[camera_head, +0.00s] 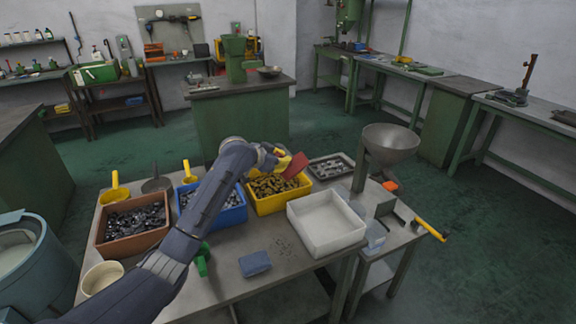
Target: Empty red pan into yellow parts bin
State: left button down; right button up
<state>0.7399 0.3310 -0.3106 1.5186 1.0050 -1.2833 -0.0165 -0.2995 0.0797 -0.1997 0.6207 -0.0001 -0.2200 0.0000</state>
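The red pan (295,166) is tilted steeply above the yellow parts bin (267,207), over its back right part. My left gripper (277,157) appears shut on the pan's handle, though the fingers are small and partly hidden. I cannot see the inside of the pan. The yellow bin holds many brass-coloured parts and stands on the grey table between a blue bin (236,215) and a white tray (325,222). My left arm crosses in front of the blue bin. My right gripper is not in view.
A brown bin (131,238) of dark parts stands at the left. A dark tray (331,167) lies behind the white tray, beside a metal hopper (390,139). A yellow-handled tool (431,230) overhangs the right edge.

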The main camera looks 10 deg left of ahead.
pick_arm(q)
jog(key=w+a+n+g+h, duration=0.1)
jog(key=w+a+n+h, duration=0.2)
jog(key=a, duration=0.3)
jog(key=shift+f+n+h, duration=0.3)
jog(key=shift+f+n, duration=0.1)
jog(key=shift+f, duration=0.05)
jog(key=shift+a, duration=0.15)
dwell(0.6)
